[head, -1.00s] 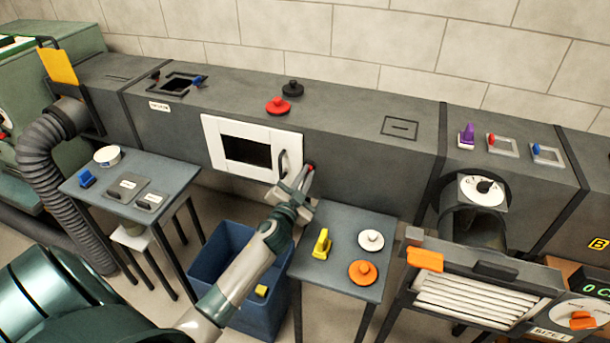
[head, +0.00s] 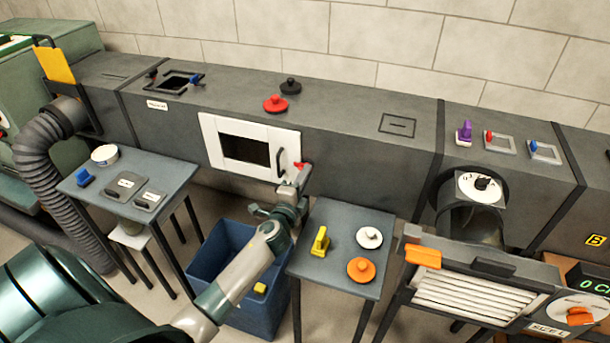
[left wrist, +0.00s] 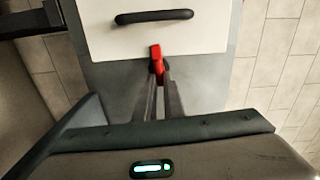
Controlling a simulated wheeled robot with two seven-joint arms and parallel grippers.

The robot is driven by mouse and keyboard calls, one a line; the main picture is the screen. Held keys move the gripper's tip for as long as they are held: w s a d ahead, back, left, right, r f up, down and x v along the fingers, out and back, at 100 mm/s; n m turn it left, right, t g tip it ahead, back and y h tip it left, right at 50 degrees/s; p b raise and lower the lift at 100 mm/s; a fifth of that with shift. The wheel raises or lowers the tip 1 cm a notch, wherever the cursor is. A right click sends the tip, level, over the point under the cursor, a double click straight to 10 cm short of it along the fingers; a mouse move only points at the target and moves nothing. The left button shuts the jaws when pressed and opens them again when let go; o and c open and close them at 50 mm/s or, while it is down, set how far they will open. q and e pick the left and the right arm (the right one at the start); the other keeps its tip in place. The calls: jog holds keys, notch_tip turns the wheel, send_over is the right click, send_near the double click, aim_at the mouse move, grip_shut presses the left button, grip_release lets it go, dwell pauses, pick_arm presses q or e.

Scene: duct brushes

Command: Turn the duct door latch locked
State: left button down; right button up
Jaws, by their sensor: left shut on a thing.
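The white duct door (head: 220,165) with a dark window is on the front of the grey duct and looks closed. Its dark handle (head: 281,162) is near the right edge, and it also shows at the top of the left wrist view (left wrist: 153,16). The red latch (head: 303,166) sits at the door's right edge; in the left wrist view the red latch (left wrist: 156,58) overlaps the door's border. My left gripper (head: 296,178) is shut on the red latch, its two fingers (left wrist: 160,80) close together around the latch's end. My right gripper is not in view.
A small table (head: 316,275) with a yellow block (head: 320,240), a white knob (head: 369,238) and an orange knob (head: 361,269) stands right of my arm. A blue bin (head: 210,262) is below the door. A louvred unit (head: 470,297) stands farther right.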

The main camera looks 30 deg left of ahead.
pick_arm(q)
jog(key=shift+m, duration=0.6)
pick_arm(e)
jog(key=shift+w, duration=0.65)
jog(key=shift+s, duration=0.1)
pick_arm(q)
jog(key=c, duration=1.9)
grip_release()
jog(key=shift+o, duration=0.2)
jog(key=b+v, duration=0.2)
jog(key=v, duration=1.5)
jog(key=shift+s+d+b, duration=0.15)
jog(key=shift+d+b, duration=0.05)
jog(key=shift+b, duration=0.2)
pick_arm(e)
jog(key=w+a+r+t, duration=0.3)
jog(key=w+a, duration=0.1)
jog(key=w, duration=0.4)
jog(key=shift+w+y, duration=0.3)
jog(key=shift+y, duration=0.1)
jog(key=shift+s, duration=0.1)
